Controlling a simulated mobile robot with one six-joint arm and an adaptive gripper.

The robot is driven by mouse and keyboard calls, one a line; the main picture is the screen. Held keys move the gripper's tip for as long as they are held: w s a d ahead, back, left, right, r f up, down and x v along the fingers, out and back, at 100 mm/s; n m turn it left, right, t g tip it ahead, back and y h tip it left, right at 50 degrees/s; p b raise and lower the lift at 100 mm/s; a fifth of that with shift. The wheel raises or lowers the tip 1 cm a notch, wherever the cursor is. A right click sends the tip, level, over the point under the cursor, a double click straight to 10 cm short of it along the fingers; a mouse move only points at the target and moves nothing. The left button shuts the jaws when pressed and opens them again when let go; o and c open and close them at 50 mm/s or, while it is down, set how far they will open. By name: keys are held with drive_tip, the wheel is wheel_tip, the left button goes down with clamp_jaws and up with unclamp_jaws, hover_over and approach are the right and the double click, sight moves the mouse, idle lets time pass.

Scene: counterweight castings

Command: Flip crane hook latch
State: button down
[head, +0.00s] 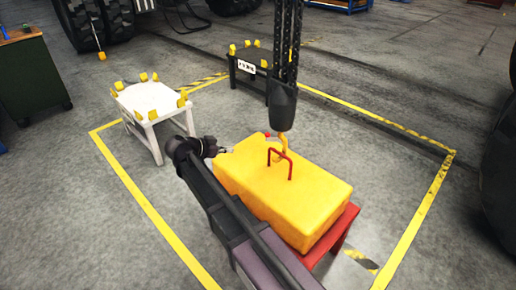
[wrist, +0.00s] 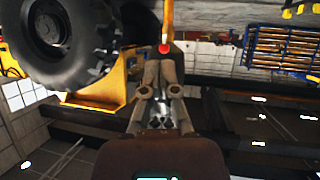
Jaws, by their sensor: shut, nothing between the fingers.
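The crane hook (head: 282,146) is yellow and hangs from a dark hook block (head: 282,105) on chains. It is at the red lifting loop (head: 290,166) on top of a yellow casting (head: 285,190); I cannot tell whether it touches the loop. A small red knob (head: 267,134) shows just left of the hook. In the wrist view a red knob (wrist: 164,48) sits at the lower end of a yellow bar, straight ahead of my fingertips. My gripper (head: 217,148) is shut and empty, left of the hook above the casting's far left edge. The latch's position is unclear.
The casting rests on a red stand (head: 345,228). A white stand (head: 150,100) with yellow corner blocks is at the left, a dark stand (head: 247,75) behind. Yellow floor tape (head: 420,205) bounds the area. A large wheel (head: 498,160) stands at the right edge.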

drive_tip(key=shift+w+d+f, duration=0.1)
idle(0.3)
drive_tip(key=b+x, duration=0.6)
drive_tip(key=x, duration=0.7)
drive_tip(key=shift+w+d, duration=0.2)
drive_tip(key=shift+d, duration=0.15)
idle(1.5)
drive_tip(key=shift+r+p, duration=0.65)
drive_tip(key=shift+r, duration=0.05)
drive_tip(key=shift+r, duration=0.15)
drive_tip(key=a+r+p, duration=0.3)
drive_tip(key=r+p, duration=1)
drive_tip(key=shift+a+r, duration=0.15)
drive_tip(key=shift+a, duration=0.05)
idle(0.6)
